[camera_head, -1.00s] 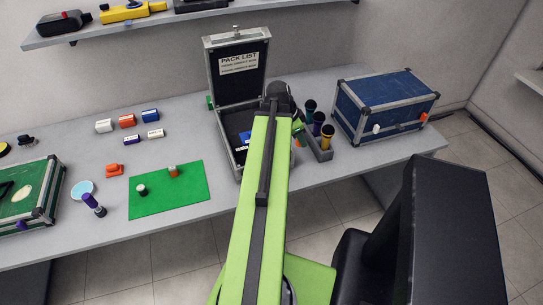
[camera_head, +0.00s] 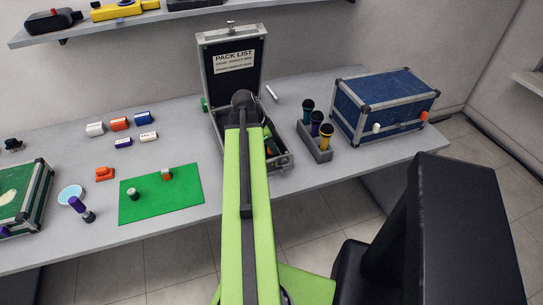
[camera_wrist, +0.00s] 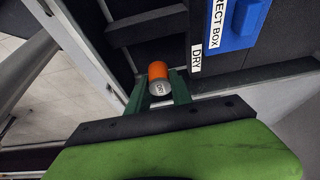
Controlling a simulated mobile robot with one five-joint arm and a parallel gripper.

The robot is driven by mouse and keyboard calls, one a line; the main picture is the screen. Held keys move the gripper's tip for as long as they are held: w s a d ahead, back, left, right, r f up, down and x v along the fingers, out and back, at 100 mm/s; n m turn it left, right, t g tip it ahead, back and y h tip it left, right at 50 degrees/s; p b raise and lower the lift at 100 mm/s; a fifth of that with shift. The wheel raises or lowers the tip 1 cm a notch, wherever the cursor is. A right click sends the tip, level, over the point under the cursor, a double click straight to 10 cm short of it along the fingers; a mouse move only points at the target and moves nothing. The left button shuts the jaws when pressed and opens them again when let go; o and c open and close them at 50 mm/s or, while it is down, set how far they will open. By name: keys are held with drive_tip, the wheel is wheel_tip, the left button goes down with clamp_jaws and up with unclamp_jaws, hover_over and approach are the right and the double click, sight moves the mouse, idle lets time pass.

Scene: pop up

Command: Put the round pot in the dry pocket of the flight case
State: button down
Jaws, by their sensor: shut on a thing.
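My gripper (camera_wrist: 159,92) is shut on a small round pot (camera_wrist: 158,71), orange with a pale, lettered end, between its green fingers. The pot is over the dark, divided inside of the open flight case (camera_head: 286,162); I cannot tell how deep it is. A white DRY label (camera_wrist: 196,58) is on a divider just right of the pot, beside a dark pocket (camera_wrist: 145,50). The lid (camera_head: 232,65) stands up with a pack list.
A blue box (camera_wrist: 236,22) lies in the case, right of the DRY label. A grey holder (camera_head: 318,146) with several dark tubes and a blue case (camera_head: 385,104) stand to the right. A green mat (camera_head: 150,205) with two small pots lies to the left.

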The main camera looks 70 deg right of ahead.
drive_tip(key=shift+f+b, duration=1.65)
drive_tip(key=shift+f, duration=0.3)
drive_tip(key=c, duration=1.1)
unclamp_jaws()
drive_tip(key=shift+r, duration=0.1)
drive_tip(key=shift+c, duration=0.2)
drive_tip(key=shift+r+p, duration=0.3)
drive_tip(key=shift+p, duration=0.1)
drive_tip(key=p+v, duration=1)
drive_tip(key=v, duration=0.1)
drive_tip(key=shift+r+p, duration=0.3)
drive_tip(key=shift+p, duration=0.1)
drive_tip(key=shift+w+a, duration=0.15)
